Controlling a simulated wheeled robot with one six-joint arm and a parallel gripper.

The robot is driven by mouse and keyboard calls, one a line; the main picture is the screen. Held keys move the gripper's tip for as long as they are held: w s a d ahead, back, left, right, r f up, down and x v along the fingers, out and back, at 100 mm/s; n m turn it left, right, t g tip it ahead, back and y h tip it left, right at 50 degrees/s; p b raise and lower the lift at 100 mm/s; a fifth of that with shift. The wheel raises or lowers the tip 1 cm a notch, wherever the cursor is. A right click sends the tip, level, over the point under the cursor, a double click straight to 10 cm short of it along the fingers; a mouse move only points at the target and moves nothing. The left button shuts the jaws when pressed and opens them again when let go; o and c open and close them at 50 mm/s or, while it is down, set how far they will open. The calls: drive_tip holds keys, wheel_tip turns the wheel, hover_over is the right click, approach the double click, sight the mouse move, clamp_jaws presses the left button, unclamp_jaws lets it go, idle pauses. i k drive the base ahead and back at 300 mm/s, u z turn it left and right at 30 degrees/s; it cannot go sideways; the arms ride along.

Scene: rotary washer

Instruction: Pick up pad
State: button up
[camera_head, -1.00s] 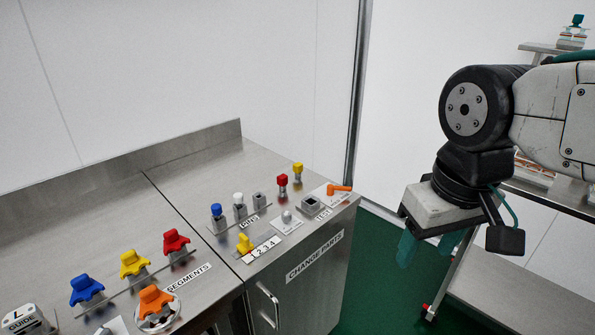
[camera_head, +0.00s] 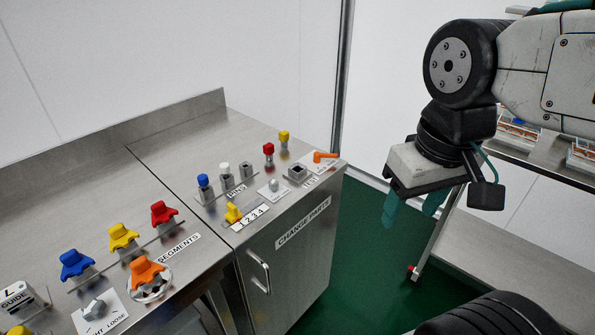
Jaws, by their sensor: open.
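My gripper (camera_head: 413,207) hangs at the right of the head view, its teal fingers apart and pointing down, with nothing between them. It is over the green floor, to the right of the steel counter and apart from it. I cannot tell which thing is the pad; nothing in view bears that name. The counter top (camera_head: 170,135) carries coloured knobbed parts: a red segment (camera_head: 163,214), a yellow segment (camera_head: 123,237), a blue segment (camera_head: 76,264) and an orange one (camera_head: 147,271). Smaller pins, including a blue pin (camera_head: 203,182), stand farther back.
An orange handle (camera_head: 325,157) lies by the counter's right end. A door handle (camera_head: 260,270) projects from the cabinet front. A steel rack (camera_head: 520,255) with trays (camera_head: 519,132) stands at right. Green floor (camera_head: 335,285) is clear between counter and rack.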

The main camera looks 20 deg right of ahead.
sight(284, 136)
drive_tip(key=u, duration=0.05)
drive_tip(key=k, duration=0.55)
drive_tip(key=z, duration=0.95)
drive_tip(key=i, duration=1.6)
drive_tip(key=u, duration=1.1)
drive_tip(key=i, duration=0.4)
drive_tip(key=u, duration=0.4)
